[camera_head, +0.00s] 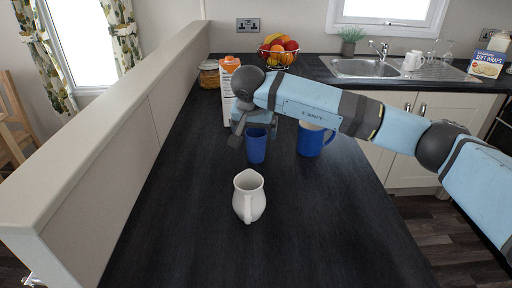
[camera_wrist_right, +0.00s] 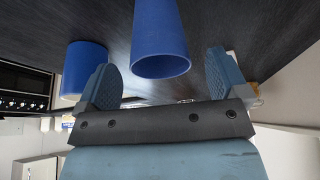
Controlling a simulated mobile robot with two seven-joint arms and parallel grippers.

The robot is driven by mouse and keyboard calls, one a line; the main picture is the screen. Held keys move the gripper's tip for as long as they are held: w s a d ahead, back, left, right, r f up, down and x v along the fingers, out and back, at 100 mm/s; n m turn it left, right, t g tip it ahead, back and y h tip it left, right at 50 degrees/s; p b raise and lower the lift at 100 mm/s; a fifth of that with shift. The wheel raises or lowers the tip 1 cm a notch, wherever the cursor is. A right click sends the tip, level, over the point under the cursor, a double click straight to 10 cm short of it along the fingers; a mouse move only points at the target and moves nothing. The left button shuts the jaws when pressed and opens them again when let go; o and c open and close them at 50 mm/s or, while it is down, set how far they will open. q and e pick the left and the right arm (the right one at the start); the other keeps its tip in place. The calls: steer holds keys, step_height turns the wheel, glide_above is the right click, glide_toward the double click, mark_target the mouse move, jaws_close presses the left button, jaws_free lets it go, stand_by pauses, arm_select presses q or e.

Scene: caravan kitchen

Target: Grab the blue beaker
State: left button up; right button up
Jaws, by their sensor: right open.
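The blue beaker (camera_head: 256,147) stands upright on the dark counter, just below my right gripper (camera_head: 252,122) in the head view. In the right wrist view the beaker (camera_wrist_right: 160,35) shows large, between the lines of the two spread fingers (camera_wrist_right: 164,78). My right gripper is open with nothing clamped. The gap between fingers and beaker is hard to judge, and I cannot tell whether they touch. The beaker's upper part is partly hidden by the gripper in the head view. My left gripper is not in view.
A blue mug (camera_head: 311,141) stands close to the right of the beaker. A white jug (camera_head: 249,197) stands nearer on the counter (camera_head: 190,225). Behind are a carton (camera_head: 228,85), a jar (camera_head: 209,75) and a fruit bowl (camera_head: 279,54). A low wall (camera_head: 110,110) bounds the left side.

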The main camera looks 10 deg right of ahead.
steer(key=x, duration=0.4)
steer(key=shift+s+f, duration=0.1)
steer(key=shift+f, duration=0.05)
steer(key=shift+c, duration=0.4)
steer(key=c, duration=0.9)
